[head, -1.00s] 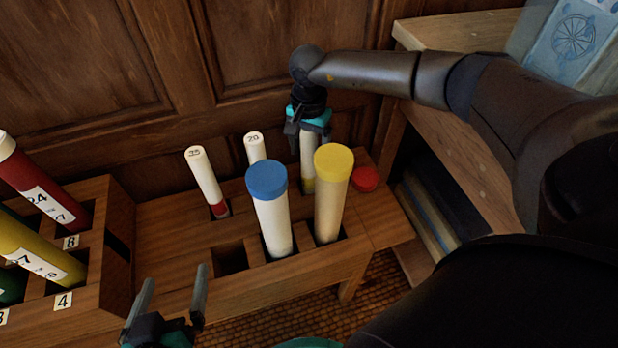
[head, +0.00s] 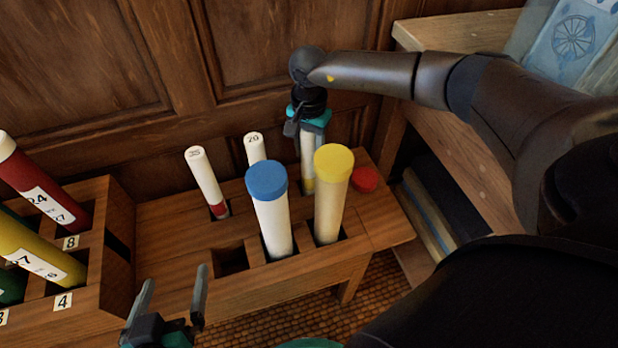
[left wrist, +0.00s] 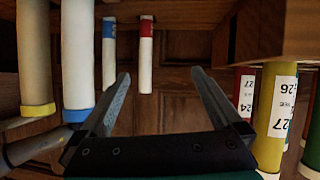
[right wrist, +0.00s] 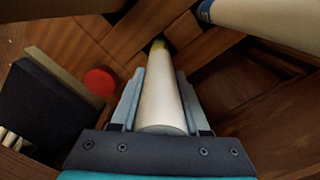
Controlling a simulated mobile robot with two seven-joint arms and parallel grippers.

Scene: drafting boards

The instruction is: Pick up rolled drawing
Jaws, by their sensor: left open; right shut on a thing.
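A white rolled drawing with a yellow band near its foot (head: 308,150) stands at the back right of the wooden rack (head: 170,225). My right gripper (head: 307,128) is shut on its upper part from above. In the right wrist view the rolled drawing (right wrist: 160,105) runs between the fingers, its foot at a dark slot. Two more white rolls stand in the rack, one marked 25 with a red band (head: 205,180) and one marked 20 (head: 256,148). My left gripper (head: 172,300) is open and empty in front of the rack.
A blue-capped tube (head: 271,215) and a yellow-capped tube (head: 331,200) stand in the front slots. A red cap (head: 364,179) lies at the rack's right. A numbered rack (head: 105,255) with large coloured tubes is at left. One front slot (head: 230,260) is empty.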

